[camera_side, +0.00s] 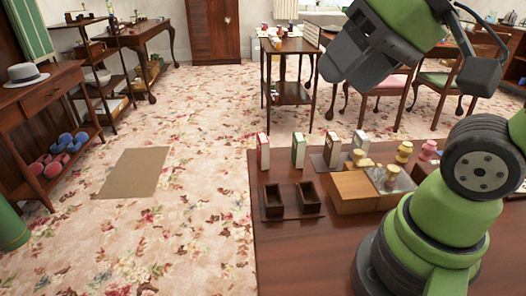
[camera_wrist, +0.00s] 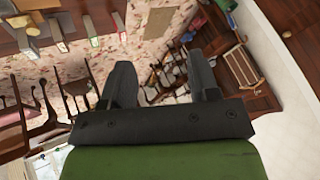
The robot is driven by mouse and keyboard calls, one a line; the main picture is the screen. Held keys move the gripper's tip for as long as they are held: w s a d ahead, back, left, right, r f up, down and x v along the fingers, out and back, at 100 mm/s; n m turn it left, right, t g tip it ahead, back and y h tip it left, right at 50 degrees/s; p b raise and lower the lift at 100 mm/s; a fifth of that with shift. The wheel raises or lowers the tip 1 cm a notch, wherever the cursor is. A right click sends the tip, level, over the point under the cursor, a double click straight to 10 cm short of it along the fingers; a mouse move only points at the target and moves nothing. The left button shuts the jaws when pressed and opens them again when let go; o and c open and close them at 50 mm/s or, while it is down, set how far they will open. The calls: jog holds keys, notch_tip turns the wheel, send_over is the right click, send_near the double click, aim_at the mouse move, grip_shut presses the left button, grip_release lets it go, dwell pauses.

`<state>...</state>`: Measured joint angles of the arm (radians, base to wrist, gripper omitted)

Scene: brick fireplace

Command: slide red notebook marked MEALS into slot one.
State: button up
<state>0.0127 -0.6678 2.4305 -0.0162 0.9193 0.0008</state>
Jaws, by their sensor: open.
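A red notebook (camera_side: 263,152) with a pale label stands upright at the far left corner of the table; its lettering is too small to read. In front of it sits a dark tray (camera_side: 290,215) with two open boxes, a left box (camera_side: 273,201) and a right box (camera_side: 309,198). Both look empty, and no slot number is legible. My gripper (camera_side: 335,67) is raised high above the far side of the table, well away from the notebook. In the wrist view its two fingers (camera_wrist: 162,82) are spread with nothing between them.
A green notebook (camera_side: 298,150) and paler upright books (camera_side: 332,148) stand right of the red one. The table's front left (camera_side: 300,260) is clear.

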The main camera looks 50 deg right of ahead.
jog(key=w+d+m+g+h, duration=0.15)
jog(key=w+d, duration=0.25)
jog(key=w, duration=0.7)
jog(key=m+g, duration=0.2)
jog(key=g, duration=0.4)
send_over(263, 138)
jog(key=shift+t, duration=0.25)
notch_tip(263, 138, down, 18)
jog(key=shift+w+d+f, duration=0.1)
jog(key=shift+f, duration=0.15)
notch_tip(263, 138, down, 4)
jog(key=shift+d+f, duration=0.1)
jog(key=shift+f, duration=0.15)
notch_tip(263, 138, down, 6)
jog(key=shift+r, duration=0.1)
jog(key=c, duration=1)
